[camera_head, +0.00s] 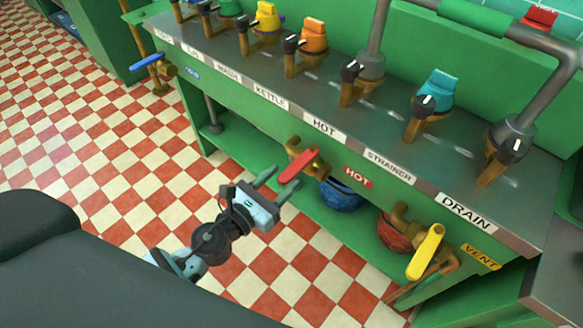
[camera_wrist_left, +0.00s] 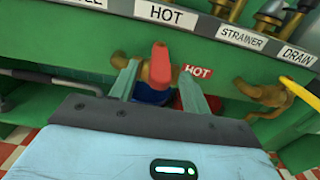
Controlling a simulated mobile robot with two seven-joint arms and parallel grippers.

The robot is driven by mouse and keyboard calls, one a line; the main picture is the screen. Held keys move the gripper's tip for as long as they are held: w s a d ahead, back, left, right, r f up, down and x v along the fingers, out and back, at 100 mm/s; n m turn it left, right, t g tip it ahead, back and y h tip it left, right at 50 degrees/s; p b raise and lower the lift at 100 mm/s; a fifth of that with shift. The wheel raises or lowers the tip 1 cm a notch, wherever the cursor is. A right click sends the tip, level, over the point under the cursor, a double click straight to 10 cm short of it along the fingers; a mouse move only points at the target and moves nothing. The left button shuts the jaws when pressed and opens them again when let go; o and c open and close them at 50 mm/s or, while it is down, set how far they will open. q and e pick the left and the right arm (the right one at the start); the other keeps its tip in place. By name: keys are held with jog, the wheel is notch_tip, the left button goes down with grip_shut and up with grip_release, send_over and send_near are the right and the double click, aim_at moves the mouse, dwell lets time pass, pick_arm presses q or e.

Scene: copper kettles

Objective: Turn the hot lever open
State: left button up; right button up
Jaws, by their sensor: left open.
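The red hot lever (camera_head: 296,165) is mounted on a brass valve (camera_head: 318,166) on the green counter's front, beside the red HOT label (camera_head: 358,177). My left gripper (camera_head: 276,183) is open just in front of the lever, pointing toward the counter. In the left wrist view the lever (camera_wrist_left: 160,68) shows between the two spread fingers (camera_wrist_left: 160,86), which partly cover the valve (camera_wrist_left: 135,66). I cannot tell whether a finger touches the lever. My right gripper is in neither view.
A yellow vent lever (camera_head: 426,252) juts out to the right, and a blue lever (camera_head: 147,62) is at the upper left. A blue bowl (camera_head: 341,196) and a red bowl (camera_head: 394,234) sit under the counter. The checkered floor (camera_head: 110,130) is clear at left.

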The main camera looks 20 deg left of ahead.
aim_at(291, 170)
pick_arm(q)
jog(key=shift+x, duration=2.1)
grip_shut()
